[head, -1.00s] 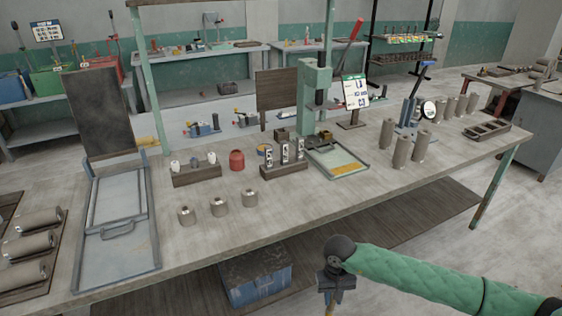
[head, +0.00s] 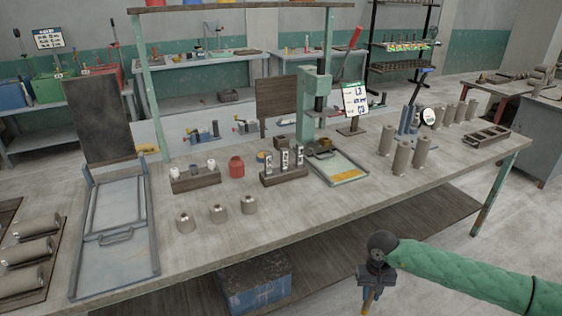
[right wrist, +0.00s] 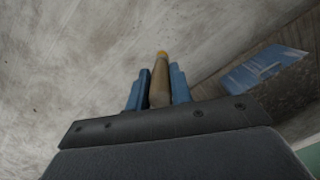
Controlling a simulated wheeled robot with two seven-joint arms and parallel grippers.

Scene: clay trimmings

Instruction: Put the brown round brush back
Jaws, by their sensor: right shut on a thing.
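My right gripper (head: 367,292) hangs in front of the table's front edge, at the lower right of the head view. It is shut on the brown round brush (right wrist: 160,82), a brown rod with an orange-yellow tip, held between the two blue fingers in the right wrist view. In the head view only a small part of the brush shows below the gripper. My left gripper is not in view.
The long grey worktable (head: 300,212) has a clear front strip. A blue box (head: 253,285) is under the table.

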